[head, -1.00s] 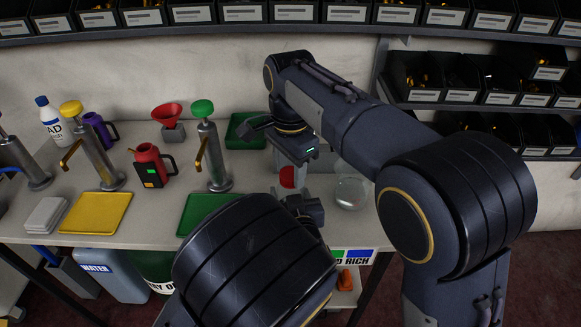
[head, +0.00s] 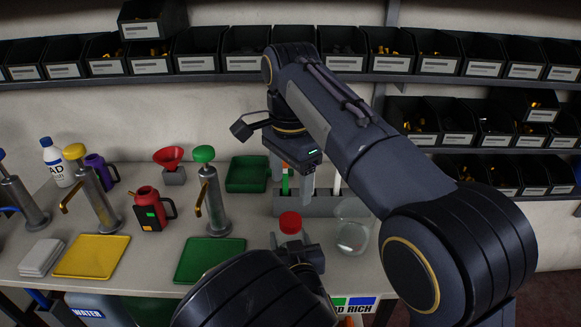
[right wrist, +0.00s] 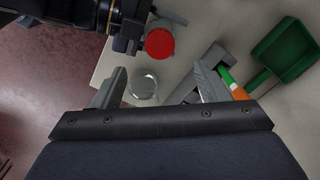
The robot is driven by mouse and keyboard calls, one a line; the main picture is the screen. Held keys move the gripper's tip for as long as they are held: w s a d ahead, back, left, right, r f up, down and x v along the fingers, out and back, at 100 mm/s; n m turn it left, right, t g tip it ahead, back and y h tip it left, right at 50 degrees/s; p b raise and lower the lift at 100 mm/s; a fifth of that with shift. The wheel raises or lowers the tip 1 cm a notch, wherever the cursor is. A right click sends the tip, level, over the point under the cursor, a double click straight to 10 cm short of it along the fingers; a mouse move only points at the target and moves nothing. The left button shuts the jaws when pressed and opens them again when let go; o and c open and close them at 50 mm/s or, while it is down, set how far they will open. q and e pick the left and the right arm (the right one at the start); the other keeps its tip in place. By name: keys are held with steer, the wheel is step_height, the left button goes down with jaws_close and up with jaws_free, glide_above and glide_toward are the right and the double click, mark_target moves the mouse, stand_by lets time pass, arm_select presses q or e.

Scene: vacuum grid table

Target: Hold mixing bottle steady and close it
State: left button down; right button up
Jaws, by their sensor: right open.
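The mixing bottle has a red cap (head: 290,222) on top and stands at the table's front in the head view; the cap also shows from above in the right wrist view (right wrist: 159,43). My left gripper (head: 301,256) is right at the bottle's near side. My right gripper (head: 292,178) is open and empty, above and apart from the red cap. Its two fingers show spread in the right wrist view (right wrist: 160,88), with the cap beyond them.
A clear round glass vessel (head: 354,236) stands right of the bottle. Behind is a grey rack (head: 322,205) with tubes. Left are a green tray (head: 207,262), a green-topped pump dispenser (head: 213,200) and a red jug (head: 152,210). Bin shelves line the wall.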

steer(key=shift+r, duration=1.45)
arm_select(q)
steer(key=shift+c, duration=2.4)
jaws_free()
steer(key=p+v, duration=0.1)
steer(key=v, duration=0.5)
steer(key=shift+s+d+r, duration=0.1)
steer(key=shift+s+r, duration=0.1)
steer(key=shift+s, duration=0.05)
steer(key=shift+s+d, duration=0.1)
steer(key=shift+s, duration=0.55)
arm_select(e)
steer(key=shift+r, duration=0.6)
